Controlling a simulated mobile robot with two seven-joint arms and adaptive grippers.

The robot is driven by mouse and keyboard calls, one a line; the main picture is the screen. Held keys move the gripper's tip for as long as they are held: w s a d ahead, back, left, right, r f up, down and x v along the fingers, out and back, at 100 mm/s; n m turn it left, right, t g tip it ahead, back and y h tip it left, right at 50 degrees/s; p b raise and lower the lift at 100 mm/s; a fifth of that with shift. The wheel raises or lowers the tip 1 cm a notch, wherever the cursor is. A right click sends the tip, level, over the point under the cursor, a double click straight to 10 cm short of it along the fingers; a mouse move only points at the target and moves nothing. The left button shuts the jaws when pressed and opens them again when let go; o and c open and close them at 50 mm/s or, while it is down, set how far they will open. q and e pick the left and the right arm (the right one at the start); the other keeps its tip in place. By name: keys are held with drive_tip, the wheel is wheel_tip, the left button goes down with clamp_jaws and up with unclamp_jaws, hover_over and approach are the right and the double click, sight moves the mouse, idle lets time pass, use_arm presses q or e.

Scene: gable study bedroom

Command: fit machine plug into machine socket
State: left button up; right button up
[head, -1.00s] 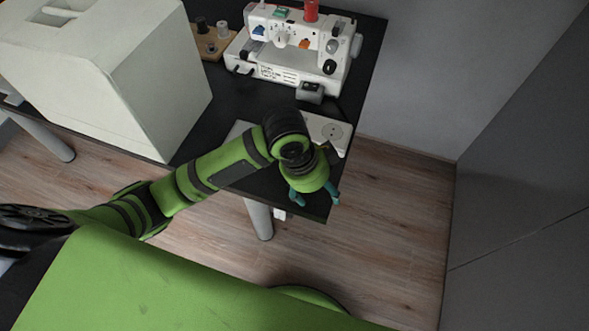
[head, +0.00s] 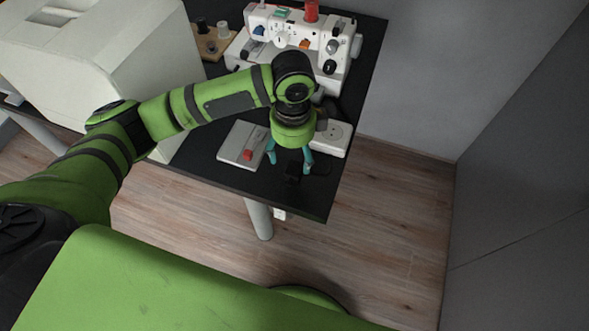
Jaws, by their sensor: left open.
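The white block with a round socket (head: 336,132) lies on the black table, just right of my left gripper and partly behind it. My left gripper (head: 290,162) points down over the front right of the table, its teal fingers open and apart. A small black object (head: 293,174), perhaps the machine plug, shows between and just below the fingertips. It is dark on dark, so I cannot tell its shape or whether a finger touches it. The white sewing machine (head: 342,46) stands at the back, its lower front partly hidden by my arm. My right gripper is not in view.
A light grey plate with a red piece (head: 234,140) lies left of the gripper. A wooden spool holder (head: 213,47) stands by the sewing machine. A large white case (head: 150,70) fills the table's left. The table's right edge (head: 349,165) is close; open floor lies beyond.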

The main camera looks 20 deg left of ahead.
sight(294, 168)
use_arm(q)
drive_tip(key=shift+f, duration=0.75)
drive_tip(key=f, duration=0.5)
drive_tip(key=shift+w+f+p, duration=0.15)
drive_tip(key=shift+w+p, duration=0.05)
drive_tip(key=shift+p, duration=0.1)
drive_tip(key=c, duration=1.1)
drive_tip(key=shift+c, duration=0.2)
